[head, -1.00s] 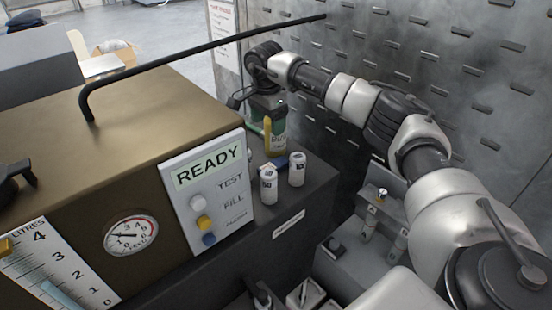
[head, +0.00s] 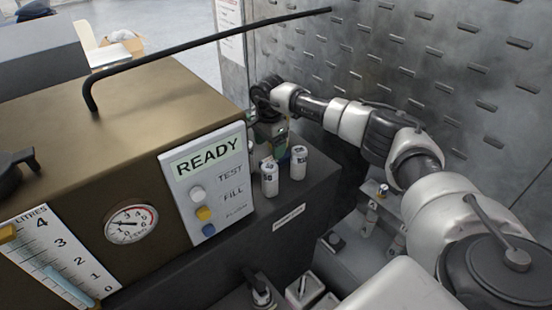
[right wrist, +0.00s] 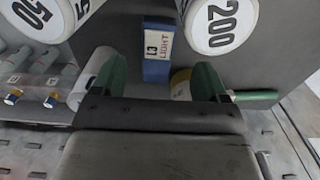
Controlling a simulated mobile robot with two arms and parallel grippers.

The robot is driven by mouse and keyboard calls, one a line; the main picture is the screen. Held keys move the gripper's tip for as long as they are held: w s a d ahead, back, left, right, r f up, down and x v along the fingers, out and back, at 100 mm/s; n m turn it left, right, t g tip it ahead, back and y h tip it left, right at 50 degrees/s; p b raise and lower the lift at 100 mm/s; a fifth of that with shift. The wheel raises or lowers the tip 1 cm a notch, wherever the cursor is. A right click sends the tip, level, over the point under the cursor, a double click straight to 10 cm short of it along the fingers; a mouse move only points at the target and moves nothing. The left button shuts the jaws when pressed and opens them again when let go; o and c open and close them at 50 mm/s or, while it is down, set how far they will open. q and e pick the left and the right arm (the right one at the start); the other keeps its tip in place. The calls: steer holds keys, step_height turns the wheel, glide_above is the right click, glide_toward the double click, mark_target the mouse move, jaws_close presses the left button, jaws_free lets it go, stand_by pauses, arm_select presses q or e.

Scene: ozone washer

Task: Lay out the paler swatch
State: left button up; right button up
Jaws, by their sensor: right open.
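A blue block or packet (right wrist: 158,62) with a white label reading "L3 LIGHT" stands ahead in the right wrist view, between the two fingers as seen there. I cannot tell if it is the swatch or its holder. My right gripper (right wrist: 160,80) is open, with green fingers on either side and nothing visibly held. In the head view the right gripper (head: 272,138) hangs over the dark ledge behind the white cylinders, small and partly hidden. No second swatch is clear to compare shades. My left gripper is not in view.
White cylinders stand near the gripper, one marked 200 (right wrist: 222,22) and one marked 50 (right wrist: 38,18); they also show on the ledge (head: 298,163). A yellow-banded cylinder (right wrist: 181,84) is partly behind a finger. The machine panel (head: 208,182) reads READY. A slotted metal wall (head: 440,75) stands behind.

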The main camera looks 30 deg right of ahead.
mark_target(285, 159)
steer(key=shift+f, duration=0.35)
steer(key=f+p, duration=0.2)
steer(key=f, duration=0.1)
steer(key=f+p, duration=0.1)
steer(key=shift+s+a+f, duration=0.2)
steer(key=shift+a+f, duration=0.15)
steer(key=shift+f, duration=0.35)
steer(key=shift+w, duration=0.1)
steer(key=c, duration=1.1)
steer(key=shift+r, duration=0.1)
